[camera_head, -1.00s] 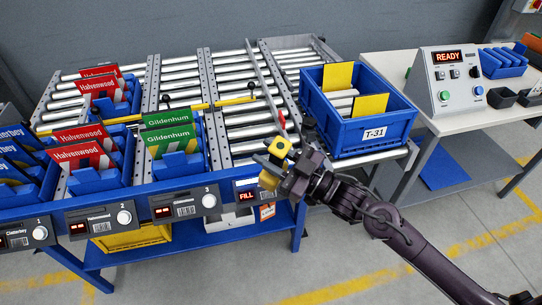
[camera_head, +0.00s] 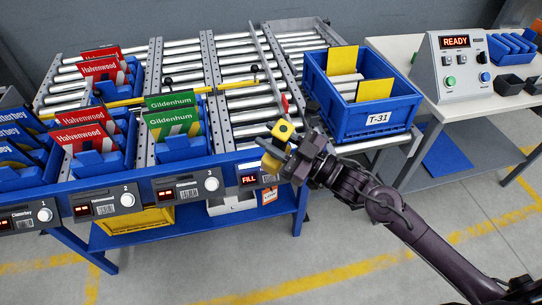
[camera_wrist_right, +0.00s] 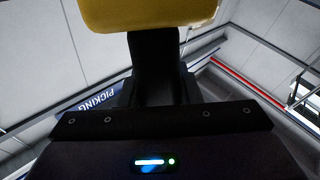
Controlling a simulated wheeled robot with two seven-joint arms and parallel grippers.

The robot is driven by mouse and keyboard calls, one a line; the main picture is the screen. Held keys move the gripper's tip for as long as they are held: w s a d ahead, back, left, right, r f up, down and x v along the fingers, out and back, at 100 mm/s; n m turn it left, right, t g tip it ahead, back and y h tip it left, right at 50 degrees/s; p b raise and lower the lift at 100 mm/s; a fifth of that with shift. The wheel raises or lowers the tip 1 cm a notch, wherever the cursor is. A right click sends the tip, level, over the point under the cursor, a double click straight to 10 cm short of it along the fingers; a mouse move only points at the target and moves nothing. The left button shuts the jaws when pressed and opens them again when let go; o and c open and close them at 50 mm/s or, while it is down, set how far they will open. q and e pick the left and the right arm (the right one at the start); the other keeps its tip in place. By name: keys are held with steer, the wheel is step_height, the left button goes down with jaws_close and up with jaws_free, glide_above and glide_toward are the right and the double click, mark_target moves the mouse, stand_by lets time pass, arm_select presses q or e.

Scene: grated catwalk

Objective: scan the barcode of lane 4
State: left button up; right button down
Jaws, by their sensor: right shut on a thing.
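My right gripper (camera_head: 285,158) is shut on a yellow and dark hand scanner (camera_head: 283,131), held at the front edge of the conveyor rack. The scanner's yellow body also fills the top of the right wrist view (camera_wrist_right: 150,14). Lane 4's label unit (camera_head: 249,179) shows "FILL" in red just left of and below the gripper. The gripper and scanner cover much of the area right of that display, so I cannot make out lane 4's barcode clearly. My left gripper is not in view.
Lanes 1 to 3 at left hold blue trays with red, green and blue packs. A control box (camera_head: 455,70) reading "READY" stands on the right table.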

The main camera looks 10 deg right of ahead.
mark_target(280, 136)
stand_by(0.9)
steer(key=s+r+p, duration=0.2)
steer(key=p, duration=0.1)
steer(key=s+r+p, duration=0.3)
steer(key=p, duration=0.1)
steer(key=shift+d+r, duration=0.1)
steer(key=shift+r, duration=0.25)
steer(key=shift+s+r+p, duration=0.1)
steer(key=shift+s+p, duration=0.15)
steer(key=shift+p, duration=0.1)
steer(key=shift+s, duration=0.1)
